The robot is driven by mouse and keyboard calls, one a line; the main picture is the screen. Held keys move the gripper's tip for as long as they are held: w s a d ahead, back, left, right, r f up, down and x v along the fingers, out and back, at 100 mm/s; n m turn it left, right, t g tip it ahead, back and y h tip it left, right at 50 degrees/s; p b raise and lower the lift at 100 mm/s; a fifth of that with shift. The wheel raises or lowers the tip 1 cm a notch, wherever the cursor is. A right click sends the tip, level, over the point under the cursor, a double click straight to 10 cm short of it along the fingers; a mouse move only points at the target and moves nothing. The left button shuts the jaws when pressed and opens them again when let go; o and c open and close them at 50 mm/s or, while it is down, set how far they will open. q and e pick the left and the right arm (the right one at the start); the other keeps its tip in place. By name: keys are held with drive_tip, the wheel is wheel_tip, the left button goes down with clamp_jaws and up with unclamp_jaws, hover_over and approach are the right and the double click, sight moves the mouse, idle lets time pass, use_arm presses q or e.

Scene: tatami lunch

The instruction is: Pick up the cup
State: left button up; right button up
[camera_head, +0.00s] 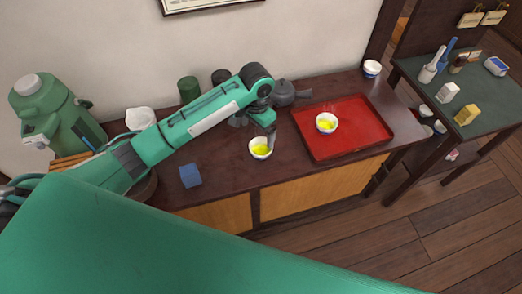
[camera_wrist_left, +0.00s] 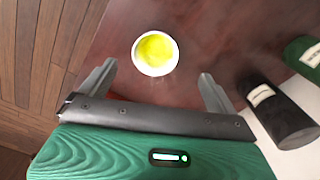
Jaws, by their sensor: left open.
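A white cup with yellow-green contents (camera_head: 260,148) stands upright on the dark wooden counter, left of the red tray. It also shows in the left wrist view (camera_wrist_left: 155,53). A second, similar cup (camera_head: 326,123) stands on the red tray (camera_head: 357,139). My left gripper (camera_head: 271,138) is close to the cup on the counter, at its upper right in the head view. In the left wrist view its two fingers (camera_wrist_left: 158,82) are spread wide and nothing is between them; the cup lies just beyond the fingertips. My right gripper is not in view.
A blue cube (camera_head: 190,175) lies on the counter left of the cup. Dark and green canisters (camera_head: 188,89), a grey teapot (camera_head: 284,92) and a green flask (camera_head: 52,112) stand along the wall. A side table (camera_head: 429,101) with small items is at the right.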

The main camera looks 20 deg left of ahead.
use_arm(q)
hover_over(261, 153)
drive_tip(key=a, duration=0.1)
drive_tip(key=f, duration=0.6)
drive_tip(key=shift+s+f, duration=0.15)
drive_tip(key=shift+s, duration=0.05)
drive_tip(key=shift+w+d+f+p, duration=0.1)
drive_tip(key=shift+d+f+p, duration=0.1)
drive_tip(key=shift+f, duration=0.7)
drive_tip(key=shift+w+d+f+p, duration=0.1)
drive_tip(key=shift+f+p, duration=0.05)
drive_tip(key=shift+f, duration=0.7)
drive_tip(key=shift+w+d+f+p, duration=0.1)
drive_tip(key=shift+d+f+p, duration=0.1)
drive_tip(key=shift+f, duration=0.7)
drive_tip(key=c, duration=1.1)
drive_tip(key=shift+c, duration=0.2)
drive_tip(key=shift+r, duration=0.25)
